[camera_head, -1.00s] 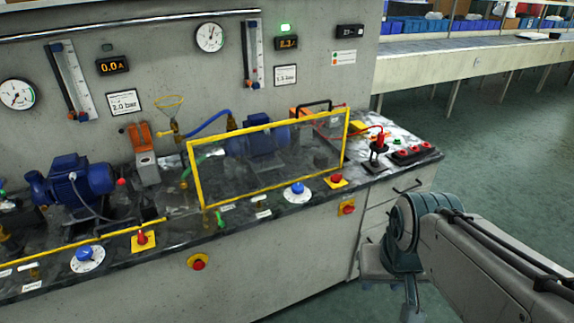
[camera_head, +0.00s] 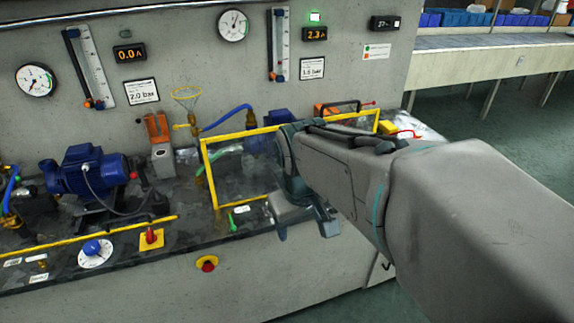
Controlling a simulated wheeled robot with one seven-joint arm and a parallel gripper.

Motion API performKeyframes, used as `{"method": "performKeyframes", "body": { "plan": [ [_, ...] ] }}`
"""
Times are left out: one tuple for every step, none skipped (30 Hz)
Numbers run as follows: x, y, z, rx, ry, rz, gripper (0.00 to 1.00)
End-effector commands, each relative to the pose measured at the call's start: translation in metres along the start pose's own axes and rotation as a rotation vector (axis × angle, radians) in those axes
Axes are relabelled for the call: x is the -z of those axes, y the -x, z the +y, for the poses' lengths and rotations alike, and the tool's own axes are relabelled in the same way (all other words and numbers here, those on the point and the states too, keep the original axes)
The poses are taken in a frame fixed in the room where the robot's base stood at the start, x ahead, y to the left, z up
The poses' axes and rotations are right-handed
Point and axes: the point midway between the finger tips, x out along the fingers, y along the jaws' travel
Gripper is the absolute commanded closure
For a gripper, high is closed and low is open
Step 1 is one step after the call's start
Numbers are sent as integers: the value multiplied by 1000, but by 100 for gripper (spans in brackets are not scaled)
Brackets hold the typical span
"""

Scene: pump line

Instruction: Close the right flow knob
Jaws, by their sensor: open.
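The right flow meter (camera_head: 278,45) is an upright tube on the wall panel with a small orange fitting (camera_head: 273,76) at its foot. On the bench front, a blue knob on a white dial (camera_head: 93,250) shows at the left. Its right-hand counterpart is hidden behind my arm. I cannot tell from labels which of these is the flow knob. My gripper (camera_head: 290,225) hangs over the bench's front edge, before the yellow-framed guard (camera_head: 205,170). It is open, with no object seen in it, and its fingertips are partly hard to make out.
The guard's upper bar runs behind my arm. A blue pump (camera_head: 85,172) and a red switch on a yellow plate (camera_head: 151,236) stand to the left. A red stop button (camera_head: 207,264) is on the cabinet front. Open floor lies to the right.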

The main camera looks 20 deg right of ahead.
Motion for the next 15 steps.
{"method": "performKeyframes", "body": {
  "plan": [
    [20, -3, 8, -13, 64, -25, 36],
    [30, -3, 12, -19, 107, -37, 36],
    [45, -5, 17, -25, 166, -55, 36],
    [56, -7, 21, -28, 209, -66, 36],
    [66, -9, 25, -29, 251, -78, 36],
    [80, -12, 32, -30, 307, -94, 36],
    [90, -15, 36, -28, 347, -104, 36],
    [100, -18, 41, -25, 387, -115, 36],
    [113, -23, 48, -20, 440, -127, 36],
    [122, -27, 54, -14, 477, -137, 36],
    [132, -32, 60, -9, 516, -144, 36],
    [144, -38, 69, 1, 564, -153, 36],
    [152, -43, 75, 10, 599, -159, 36],
    [160, -48, 82, 19, 635, -164, 36],
    [171, -56, 92, 33, 679, -169, 36]
  ]
}}
